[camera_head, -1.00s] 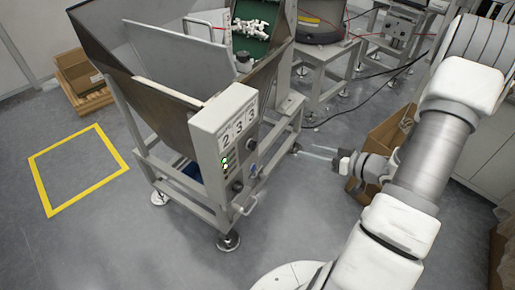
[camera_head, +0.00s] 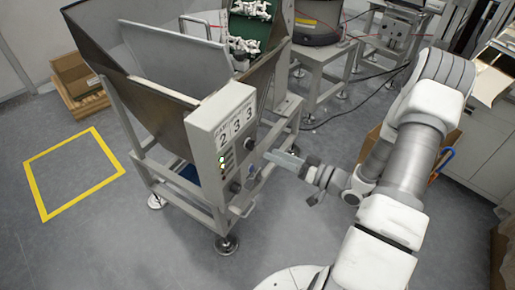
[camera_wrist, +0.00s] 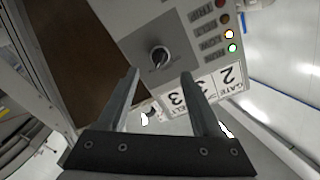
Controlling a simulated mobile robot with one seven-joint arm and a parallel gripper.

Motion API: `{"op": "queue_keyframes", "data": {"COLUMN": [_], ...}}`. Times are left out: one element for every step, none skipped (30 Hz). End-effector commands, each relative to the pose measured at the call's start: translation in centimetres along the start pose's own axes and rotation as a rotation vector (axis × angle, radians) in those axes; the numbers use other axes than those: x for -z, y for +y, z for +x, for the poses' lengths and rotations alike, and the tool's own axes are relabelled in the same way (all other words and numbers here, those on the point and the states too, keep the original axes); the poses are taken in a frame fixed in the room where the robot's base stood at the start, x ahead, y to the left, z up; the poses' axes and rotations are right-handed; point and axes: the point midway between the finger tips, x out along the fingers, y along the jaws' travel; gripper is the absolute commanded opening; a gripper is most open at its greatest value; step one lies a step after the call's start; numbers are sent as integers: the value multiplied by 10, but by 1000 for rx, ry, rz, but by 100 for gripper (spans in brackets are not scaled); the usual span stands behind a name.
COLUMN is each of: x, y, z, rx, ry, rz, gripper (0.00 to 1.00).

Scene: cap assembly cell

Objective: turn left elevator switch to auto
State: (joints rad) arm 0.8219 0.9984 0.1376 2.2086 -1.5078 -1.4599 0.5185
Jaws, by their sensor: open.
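The grey control box (camera_head: 226,125) with labels 2, 3, 3 is on the front of the metal hopper. In the wrist view my gripper (camera_wrist: 160,75) is open and empty. The switch appears between and just beyond the fingertips, with no visible contact.
Indicator lamps (camera_wrist: 229,35) line the panel beside the switch, some lit. The hopper frame (camera_head: 185,206) stands below. A cardboard box (camera_head: 375,146) is behind my arm. Open floor lies left.

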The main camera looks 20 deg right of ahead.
Motion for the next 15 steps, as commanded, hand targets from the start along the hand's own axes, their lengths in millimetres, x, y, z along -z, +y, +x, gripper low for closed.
{"op": "queue_keyframes", "data": {"x": [-1, -1, -1, -1, -1, -1, 0, -1, 0, 0, 0, 0, 0, 0, 0], "y": [-1, -1, 0, 0, -1, -1, 0, 0, 0, 0, 0, 0, 0, 0, 0], "z": [12, 18, 26, 31, 37, 42, 47, 50, 55, 58, 60, 62, 64, 65, 66], "rx": [5, 5, 3, 4, 3, 3, 2, 2, 2, 1, 1, 1, 1, 1, 1], "ry": [-1, -1, -1, -2, -1, 0, 0, -1, -1, 0, 0, 0, 0, 0, 0], "rz": [-1, -1, -2, -2, -1, -1, -1, -1, -1, -1, -1, -1, -1, -1, -1], "gripper": [67, 67, 67, 67, 67, 67, 67, 67, 67, 67, 67, 67, 67, 67, 67]}}
